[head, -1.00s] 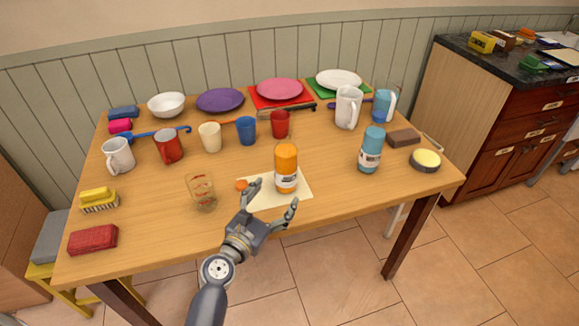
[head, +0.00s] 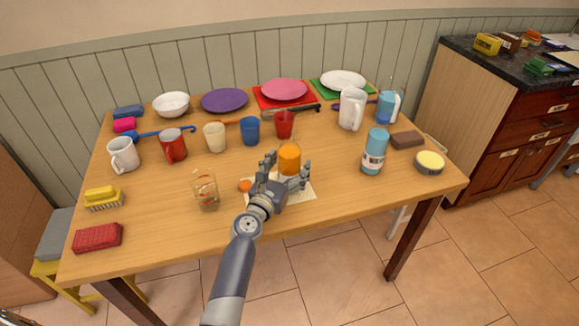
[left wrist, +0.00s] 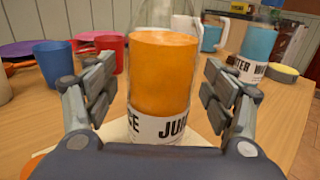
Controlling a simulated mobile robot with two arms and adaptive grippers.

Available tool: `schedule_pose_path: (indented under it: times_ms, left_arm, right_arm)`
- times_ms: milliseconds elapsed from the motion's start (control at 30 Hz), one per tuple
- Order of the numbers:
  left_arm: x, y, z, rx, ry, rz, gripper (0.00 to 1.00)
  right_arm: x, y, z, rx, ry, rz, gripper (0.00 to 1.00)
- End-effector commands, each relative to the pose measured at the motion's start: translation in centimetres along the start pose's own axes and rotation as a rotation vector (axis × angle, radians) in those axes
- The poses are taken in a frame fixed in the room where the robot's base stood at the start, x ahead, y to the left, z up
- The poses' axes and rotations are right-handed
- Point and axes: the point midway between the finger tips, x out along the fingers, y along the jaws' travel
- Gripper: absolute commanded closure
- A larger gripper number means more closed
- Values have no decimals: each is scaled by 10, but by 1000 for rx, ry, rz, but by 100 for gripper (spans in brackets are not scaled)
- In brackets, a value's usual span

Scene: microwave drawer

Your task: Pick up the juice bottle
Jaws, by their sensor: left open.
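The juice bottle (head: 289,158) is clear with orange juice and a white label, upright on a cream mat (head: 305,190) on the wooden table. My left gripper (head: 287,171) is open, with its fingers on either side of the bottle; its palm hides the bottle's lower part in the head view. In the left wrist view the juice bottle (left wrist: 162,85) stands between the two open fingers, with a visible gap on each side. The label partly reads "JUICE". My right gripper is not in view.
A blue water bottle (head: 375,152) stands to the right. A glass (head: 206,192) is to the left, and an orange cap (head: 246,185) lies close beside my gripper. Red (head: 284,124) and blue (head: 250,131) cups stand behind. The table's front right is clear.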

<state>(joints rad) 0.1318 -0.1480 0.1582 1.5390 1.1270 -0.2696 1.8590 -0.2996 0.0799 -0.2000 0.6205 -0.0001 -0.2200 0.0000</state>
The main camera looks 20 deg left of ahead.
Motion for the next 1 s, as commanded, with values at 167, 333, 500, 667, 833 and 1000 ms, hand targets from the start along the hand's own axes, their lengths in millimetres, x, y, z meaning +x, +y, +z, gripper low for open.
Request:
schedule_pose_path:
  times_ms: [167, 333, 500, 667, 833, 1000]
  left_arm:
    - [7, 0, -1, 0, 1, 0, 24]
    - [7, 0, 0, 1, 1, 0, 28]
    - [7, 0, 0, 1, 1, -1, 67]
    - [7, 0, 2, 1, -3, 0, 87]
    - [7, 0, 2, 1, -3, 0, 87]
    - [7, 0, 8, 1, -3, 0, 87]
  right_arm:
    - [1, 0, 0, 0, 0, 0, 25]
    - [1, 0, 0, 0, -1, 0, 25]
    - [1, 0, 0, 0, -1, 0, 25]
    - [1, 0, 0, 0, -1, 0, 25]
    - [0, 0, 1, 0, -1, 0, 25]
    - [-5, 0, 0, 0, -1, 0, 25]
